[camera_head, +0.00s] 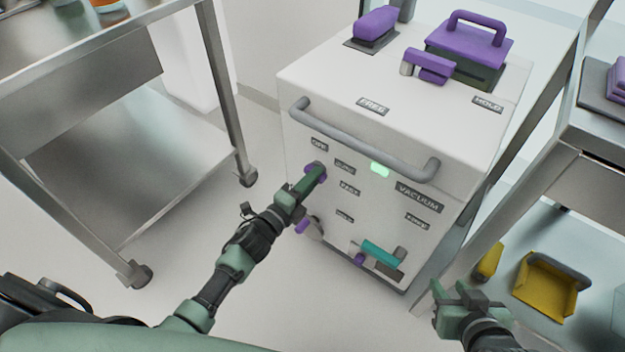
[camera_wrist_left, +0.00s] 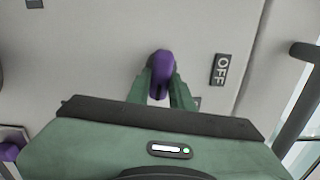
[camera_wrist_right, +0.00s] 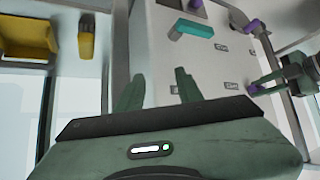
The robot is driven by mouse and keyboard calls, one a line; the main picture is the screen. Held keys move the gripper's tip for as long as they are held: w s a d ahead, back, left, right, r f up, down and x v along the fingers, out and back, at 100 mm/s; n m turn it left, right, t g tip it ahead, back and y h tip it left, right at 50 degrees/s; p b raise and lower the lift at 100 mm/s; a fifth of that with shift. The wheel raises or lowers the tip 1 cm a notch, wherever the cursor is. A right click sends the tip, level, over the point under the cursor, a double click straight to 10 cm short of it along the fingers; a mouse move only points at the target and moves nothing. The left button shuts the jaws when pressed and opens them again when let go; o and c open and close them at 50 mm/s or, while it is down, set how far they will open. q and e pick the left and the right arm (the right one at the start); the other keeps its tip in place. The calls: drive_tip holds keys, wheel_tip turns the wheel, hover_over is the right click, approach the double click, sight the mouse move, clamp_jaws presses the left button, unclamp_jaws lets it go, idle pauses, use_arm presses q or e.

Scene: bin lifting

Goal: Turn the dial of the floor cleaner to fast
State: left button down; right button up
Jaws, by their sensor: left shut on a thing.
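The floor cleaner (camera_head: 335,80) is a white box with a grey bar handle, labels and a lit green light on its front. Its purple dial (camera_head: 313,168) is on the front near the OFF label, partly covered by my gripper. My left gripper (camera_head: 316,176) is shut on the dial. In the left wrist view the purple dial (camera_wrist_left: 161,66) sits between the fingertips, with the OFF label (camera_wrist_left: 219,70) to its right. My right gripper (camera_head: 458,296) is open and empty, low to the right of the cleaner. In the right wrist view its fingers (camera_wrist_right: 157,88) are spread apart.
A steel cart (camera_head: 165,110) stands to the left and another (camera_head: 600,140) to the right. A yellow dustpan-like piece (camera_head: 545,290) lies on the right cart's lower shelf. A teal lever (camera_head: 381,253) and a lower purple knob (camera_head: 303,226) are on the cleaner's front.

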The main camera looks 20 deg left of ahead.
use_arm(q)
drive_tip(key=shift+f+m, duration=0.15)
drive_tip(key=shift+m, duration=0.35)
use_arm(e)
drive_tip(key=shift+w+a+r+t, duration=0.25)
drive_tip(key=shift+w+r+t, duration=0.15)
drive_tip(key=shift+w+r, duration=0.25)
use_arm(q)
drive_tip(key=c, duration=1.2)
unclamp_jaws()
drive_tip(key=shift+c, duration=0.2)
drive_tip(key=p+v, duration=0.1)
drive_tip(key=v, duration=0.7)
use_arm(e)
drive_tip(key=s+d+f+g, duration=0.2)
drive_tip(key=s+f+g, duration=0.1)
drive_tip(key=s, duration=0.2)
drive_tip(key=shift+s+f+h, duration=0.15)
drive_tip(key=shift+f+h, duration=0.15)
use_arm(q)
drive_tip(key=shift+w, duration=0.1)
